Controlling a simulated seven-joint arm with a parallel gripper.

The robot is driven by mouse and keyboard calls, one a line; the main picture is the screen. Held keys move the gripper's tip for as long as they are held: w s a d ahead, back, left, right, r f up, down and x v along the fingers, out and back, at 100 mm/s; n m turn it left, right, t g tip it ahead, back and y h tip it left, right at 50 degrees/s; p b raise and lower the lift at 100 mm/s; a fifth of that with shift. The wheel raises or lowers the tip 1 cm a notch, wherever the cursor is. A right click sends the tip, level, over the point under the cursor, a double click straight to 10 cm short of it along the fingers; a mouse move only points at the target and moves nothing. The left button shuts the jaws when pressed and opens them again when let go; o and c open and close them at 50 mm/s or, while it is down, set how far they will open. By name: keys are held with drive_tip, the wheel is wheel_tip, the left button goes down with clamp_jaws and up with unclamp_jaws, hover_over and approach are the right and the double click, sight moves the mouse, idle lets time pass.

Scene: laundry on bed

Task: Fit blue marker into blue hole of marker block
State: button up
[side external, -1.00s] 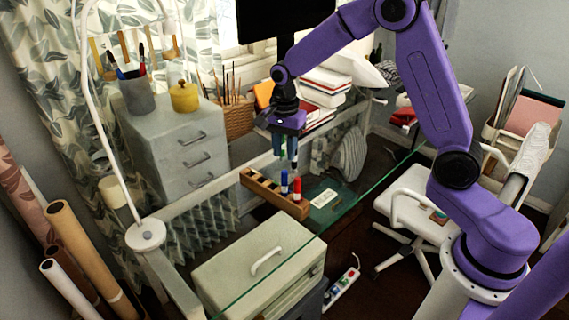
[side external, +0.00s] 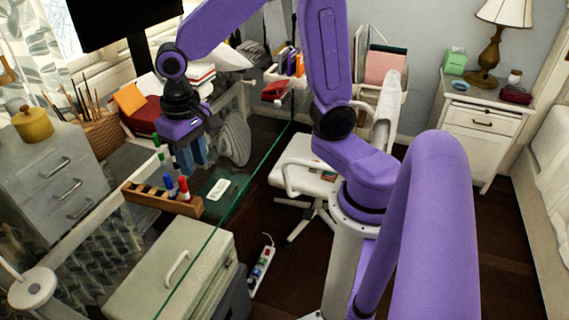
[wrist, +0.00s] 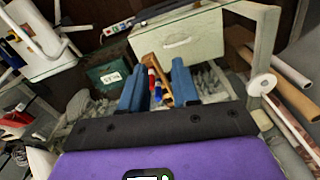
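The wooden marker block (side external: 145,194) lies on the glass desk, near its front edge. The blue marker (side external: 168,184) stands upright at the block towards its right end, beside the red marker (side external: 183,187). I cannot see the colour of the hole under it. A green marker (side external: 158,147) shows upright to the left of my gripper. My gripper (side external: 193,163) hangs above and behind the block, fingers down. In the wrist view its two blue fingers (wrist: 158,85) are apart with no object clearly between them; the block and the red and blue markers show beyond the gap.
A small white card (side external: 217,189) lies right of the block. A pencil basket (side external: 103,133) and a grey drawer unit (side external: 65,180) with a yellow pot (side external: 33,124) stand at left. A white chair (side external: 305,165) stands at right.

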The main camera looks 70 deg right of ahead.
drive_tip(key=s+d+n, duration=0.4)
drive_tip(key=s+n, duration=1)
drive_tip(key=s, duration=0.4)
drive_tip(key=shift+s+d+r, duration=0.1)
drive_tip(key=shift+r, duration=0.05)
